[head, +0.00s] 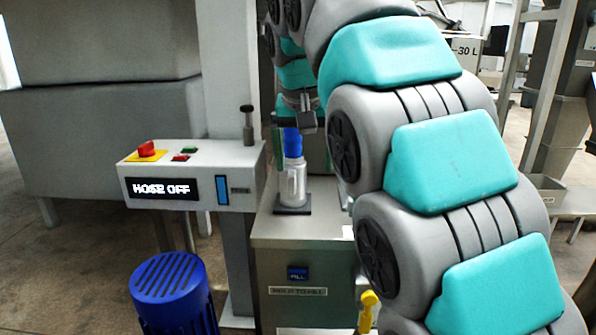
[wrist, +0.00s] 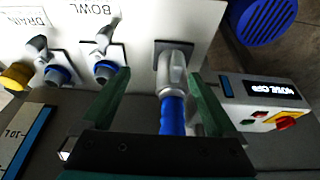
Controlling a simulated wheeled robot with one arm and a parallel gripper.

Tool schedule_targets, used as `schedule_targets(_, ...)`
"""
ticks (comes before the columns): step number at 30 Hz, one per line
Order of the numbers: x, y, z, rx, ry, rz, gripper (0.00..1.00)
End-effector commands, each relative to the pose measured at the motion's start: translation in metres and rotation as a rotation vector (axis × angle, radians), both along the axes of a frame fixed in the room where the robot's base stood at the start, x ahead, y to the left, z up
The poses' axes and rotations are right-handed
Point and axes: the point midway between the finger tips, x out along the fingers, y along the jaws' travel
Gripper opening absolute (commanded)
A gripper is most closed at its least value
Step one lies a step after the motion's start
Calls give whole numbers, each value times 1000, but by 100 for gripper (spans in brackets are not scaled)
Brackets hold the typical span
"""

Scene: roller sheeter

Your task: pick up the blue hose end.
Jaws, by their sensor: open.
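The blue hose end (head: 292,143) stands upright in a grey holder (head: 293,185) on top of the metal cabinet in the head view. In the wrist view the blue hose end (wrist: 173,114) lies between my gripper's two green fingers, with the grey fitting (wrist: 173,73) beyond it. My gripper (wrist: 158,92) is open, with a gap on both sides of the hose end.
A control box (head: 190,175) reading "HOSE OFF" with a red button (head: 146,149) stands left of the holder. A blue motor (head: 172,290) is below it. The wrist view shows fittings labelled BOWL (wrist: 104,68) and DRAIN (wrist: 57,74) on the white panel (wrist: 139,65).

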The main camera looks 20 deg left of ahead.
Motion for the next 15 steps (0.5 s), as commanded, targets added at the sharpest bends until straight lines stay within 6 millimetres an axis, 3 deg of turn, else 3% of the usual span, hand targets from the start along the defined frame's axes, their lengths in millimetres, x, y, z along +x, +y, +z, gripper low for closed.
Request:
schedule_targets(8,0,22,5,16,-22,22,94)
schedule_targets(15,6,24,-15,15,-20,21,94)
